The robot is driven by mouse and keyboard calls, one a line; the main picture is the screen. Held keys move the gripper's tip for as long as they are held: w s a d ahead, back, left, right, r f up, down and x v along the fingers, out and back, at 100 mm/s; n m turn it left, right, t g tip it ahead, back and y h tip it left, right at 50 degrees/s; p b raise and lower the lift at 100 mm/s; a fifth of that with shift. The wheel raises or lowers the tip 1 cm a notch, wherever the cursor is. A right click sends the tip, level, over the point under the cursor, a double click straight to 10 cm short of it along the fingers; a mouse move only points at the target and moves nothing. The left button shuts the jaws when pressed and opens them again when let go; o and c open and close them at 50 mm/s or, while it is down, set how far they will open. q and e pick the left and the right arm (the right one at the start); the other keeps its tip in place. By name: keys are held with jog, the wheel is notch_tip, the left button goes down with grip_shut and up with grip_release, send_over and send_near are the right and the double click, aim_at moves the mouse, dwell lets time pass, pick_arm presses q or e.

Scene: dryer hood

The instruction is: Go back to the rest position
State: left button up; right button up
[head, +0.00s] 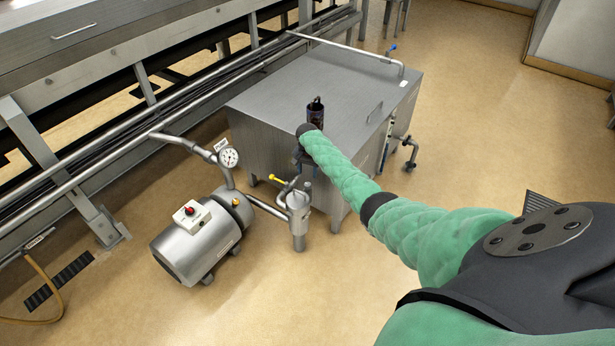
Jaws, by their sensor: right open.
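My right arm reaches in from the lower right in green padding, out to the front edge of the steel tank (335,85). My right gripper (303,156) is at the arm's far end, small and dark, partly hidden behind the wrist. It is open. A small dark cylindrical item (315,112) shows just beyond the wrist, over the tank's top; I cannot tell whether it touches the gripper. My left gripper is not in view.
A steel pump motor (195,240) with a red button box (191,215) stands on the floor at left, joined by pipes to a pressure gauge (229,157) and a small filter pot (298,213). A long machine frame runs along the upper left. The floor at right is clear.

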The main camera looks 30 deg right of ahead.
jog(key=shift+r, duration=0.35)
